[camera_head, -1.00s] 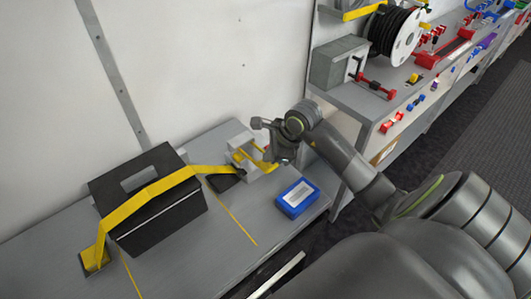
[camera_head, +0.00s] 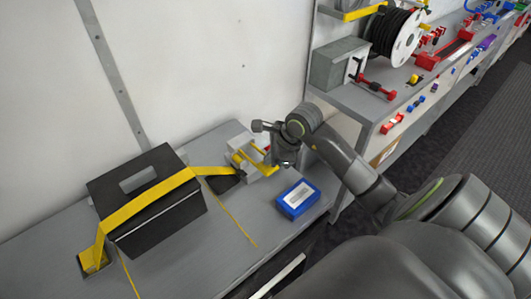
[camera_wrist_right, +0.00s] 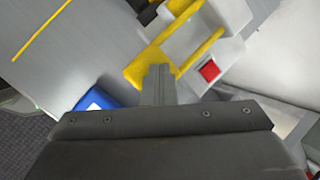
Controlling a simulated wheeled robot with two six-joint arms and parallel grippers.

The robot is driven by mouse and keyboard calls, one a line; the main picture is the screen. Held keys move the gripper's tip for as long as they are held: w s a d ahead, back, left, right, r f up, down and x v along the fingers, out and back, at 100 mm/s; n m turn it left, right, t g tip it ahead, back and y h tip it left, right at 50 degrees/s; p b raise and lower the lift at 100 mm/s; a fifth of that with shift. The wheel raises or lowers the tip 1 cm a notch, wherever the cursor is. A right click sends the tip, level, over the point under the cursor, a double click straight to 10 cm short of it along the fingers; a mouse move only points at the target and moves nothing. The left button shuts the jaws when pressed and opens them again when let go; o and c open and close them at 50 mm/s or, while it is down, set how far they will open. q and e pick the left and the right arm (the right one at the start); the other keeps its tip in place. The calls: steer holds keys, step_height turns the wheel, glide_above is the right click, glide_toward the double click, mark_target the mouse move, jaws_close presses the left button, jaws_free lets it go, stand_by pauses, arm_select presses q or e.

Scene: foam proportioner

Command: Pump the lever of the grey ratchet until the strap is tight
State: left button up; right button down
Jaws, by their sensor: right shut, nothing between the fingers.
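The grey ratchet (camera_head: 236,148) stands at the back right of the bench. Its yellow lever (camera_head: 262,167) reaches out toward the right and front. The lever also shows in the right wrist view (camera_wrist_right: 150,56) as a yellow frame with a crossbar. The yellow strap (camera_head: 150,200) runs from the ratchet over a black box (camera_head: 165,217) to a yellow anchor (camera_head: 94,262) at the left. My right gripper (camera_head: 284,163) is shut and empty. In the right wrist view its fingertips (camera_wrist_right: 157,72) overlap the lever's crossbar end; contact is unclear. My left gripper is not in view.
A blue box with a white label (camera_head: 298,199) lies on the bench just in front of the right gripper. A white wall rises behind. A second bench at the right holds a cable reel (camera_head: 400,35) and red tools. The bench front middle is clear.

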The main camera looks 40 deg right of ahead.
steer(key=shift+w+a+r+p, duration=0.1)
steer(key=shift+w+r+p, duration=0.2)
steer(key=shift+r, duration=0.55)
steer(key=shift+w+d+r+p, duration=0.1)
steer(key=shift+w+r+p, duration=0.2)
steer(key=shift+r, duration=0.55)
steer(key=shift+w+a+r+p, duration=0.1)
steer(key=shift+w+r+p, duration=0.2)
steer(key=shift+r, duration=0.55)
steer(key=shift+w+r, duration=0.1)
steer(key=shift+w+r, duration=0.2)
steer(key=shift+r, duration=0.4)
steer(key=r, duration=0.1)
steer(key=w+r+p, duration=0.1)
steer(key=r, duration=0.1)
steer(key=shift+w+r, duration=0.1)
steer(key=shift+r, duration=0.05)
steer(key=shift+a, duration=0.15)
stand_by(0.8)
